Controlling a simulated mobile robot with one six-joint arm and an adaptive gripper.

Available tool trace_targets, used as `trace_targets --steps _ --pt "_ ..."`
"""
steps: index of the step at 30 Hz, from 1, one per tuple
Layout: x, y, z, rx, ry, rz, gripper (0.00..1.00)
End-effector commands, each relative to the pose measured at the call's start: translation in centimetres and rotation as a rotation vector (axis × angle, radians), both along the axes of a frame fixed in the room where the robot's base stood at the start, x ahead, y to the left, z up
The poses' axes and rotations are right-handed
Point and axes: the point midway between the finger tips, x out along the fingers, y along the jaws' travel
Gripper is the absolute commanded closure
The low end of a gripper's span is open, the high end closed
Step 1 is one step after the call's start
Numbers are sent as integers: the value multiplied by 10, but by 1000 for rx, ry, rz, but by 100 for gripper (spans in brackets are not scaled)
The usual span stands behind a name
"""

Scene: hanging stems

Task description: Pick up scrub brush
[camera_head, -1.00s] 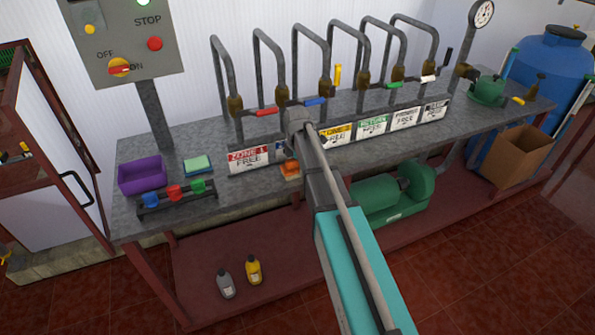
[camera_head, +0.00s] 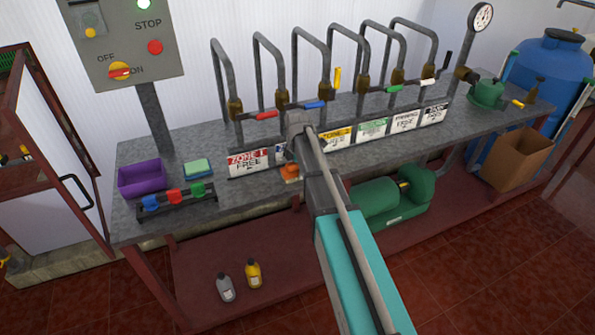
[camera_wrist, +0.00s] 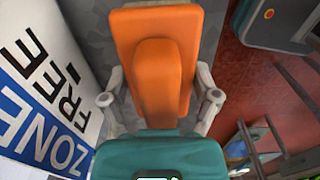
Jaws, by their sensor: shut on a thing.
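The scrub brush has an orange body with a raised orange grip. It fills the upper middle of the wrist view (camera_wrist: 185,40) and shows as a small orange block near the bench's front edge in the head view (camera_head: 291,173). My gripper (camera_wrist: 160,98) has one grey finger on each side of the brush, closed against it. In the head view my arm hides most of the gripper. I cannot tell whether the brush still touches the grey bench top (camera_head: 225,210).
Zone signs (camera_head: 248,163) stand close beside the gripper. Upright pipes (camera_head: 262,75) with valves rise behind it. A purple bin (camera_head: 142,180), a sponge (camera_head: 197,168) and a rack with coloured clips (camera_head: 175,199) are at left. A green pump (camera_head: 375,197) sits below the bench.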

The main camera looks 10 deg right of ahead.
Motion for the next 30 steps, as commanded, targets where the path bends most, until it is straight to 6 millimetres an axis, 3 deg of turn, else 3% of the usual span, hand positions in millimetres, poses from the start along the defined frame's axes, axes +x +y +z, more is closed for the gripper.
trace_targets --steps 17,26,30 --pt "0 0 10 0 0 0 74" --pt "0 0 35 0 0 0 74" --pt "-14 0 50 0 0 0 74"
